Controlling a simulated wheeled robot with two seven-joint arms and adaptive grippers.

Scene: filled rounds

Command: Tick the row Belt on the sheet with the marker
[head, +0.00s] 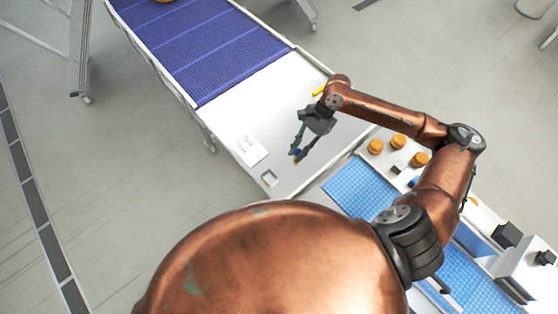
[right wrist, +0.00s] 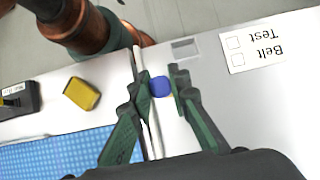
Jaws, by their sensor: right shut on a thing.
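The sheet (head: 241,147) lies on the white end of the table in the head view, left of my right gripper. In the right wrist view the sheet (right wrist: 292,45) is upside down at upper right, with rows Test and Belt and a box beside each. Both boxes look empty. My right gripper (head: 297,152) points down over the white surface, to the right of the sheet. It is shut on the marker (right wrist: 160,86), of which a round blue end shows between the fingertips in the right wrist view. My left gripper is not in view.
A blue conveyor belt (head: 215,48) adjoins the white surface. A small grey recess (head: 269,178) lies between sheet and robot. At right are a blue mat (head: 357,186) and several orange rounds (head: 398,140). A yellow block (right wrist: 82,93) shows in the wrist view.

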